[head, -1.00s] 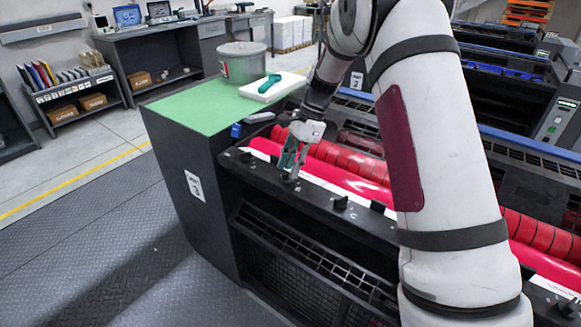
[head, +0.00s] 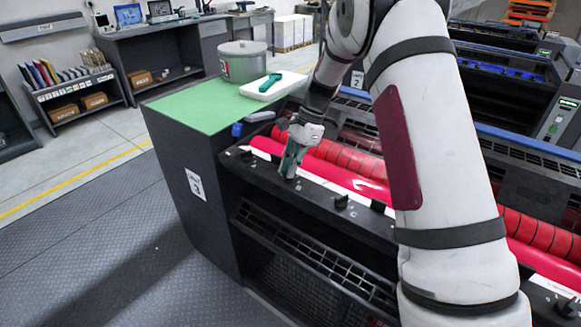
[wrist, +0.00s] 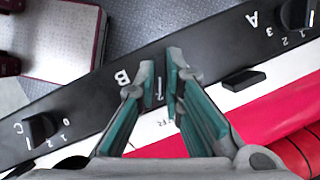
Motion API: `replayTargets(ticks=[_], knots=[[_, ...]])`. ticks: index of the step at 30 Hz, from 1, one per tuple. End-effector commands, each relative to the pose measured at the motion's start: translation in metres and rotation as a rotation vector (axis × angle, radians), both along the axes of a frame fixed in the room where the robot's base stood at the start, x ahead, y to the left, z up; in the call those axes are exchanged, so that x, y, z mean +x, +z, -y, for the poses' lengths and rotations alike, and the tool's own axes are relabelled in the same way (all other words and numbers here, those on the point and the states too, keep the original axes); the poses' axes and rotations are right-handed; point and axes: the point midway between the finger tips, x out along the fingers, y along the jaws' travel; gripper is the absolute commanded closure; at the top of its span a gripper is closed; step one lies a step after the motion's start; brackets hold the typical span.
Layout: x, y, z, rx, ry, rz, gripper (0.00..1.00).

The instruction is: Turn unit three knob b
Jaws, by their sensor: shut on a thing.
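Unit three is the dark press unit bearing a white number 3 label (head: 195,185) in the head view. Knobs stand along its black rail (wrist: 92,105), lettered A, B and C in the wrist view. My gripper (wrist: 166,78) has its grey fingertips at the B position, shut around knob b. The knob is mostly hidden between the fingertips, so its exact setting cannot be read. In the head view my gripper (head: 290,172) points down at the rail. Knob C (wrist: 40,129) is at left and knob A (wrist: 296,15) at upper right; both are black and free.
Red ink rollers (head: 335,160) run behind the rail. A green top (head: 190,108) carries a grey tub (head: 243,65) and a white pad (head: 272,88) with a teal tool. A small black block (wrist: 241,80) sits by the rail. The floor in front is clear.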

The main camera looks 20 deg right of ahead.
Motion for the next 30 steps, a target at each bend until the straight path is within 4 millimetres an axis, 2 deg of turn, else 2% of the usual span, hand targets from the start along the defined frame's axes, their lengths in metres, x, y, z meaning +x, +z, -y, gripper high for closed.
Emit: replayTargets(ticks=[8, 30], knots=[[0.0019, -0.0029, -0.0014, 0.002, 0.119, -0.002, 1.00], [0.0031, -0.0033, -0.0034, 0.002, 0.718, -0.006, 1.00]])
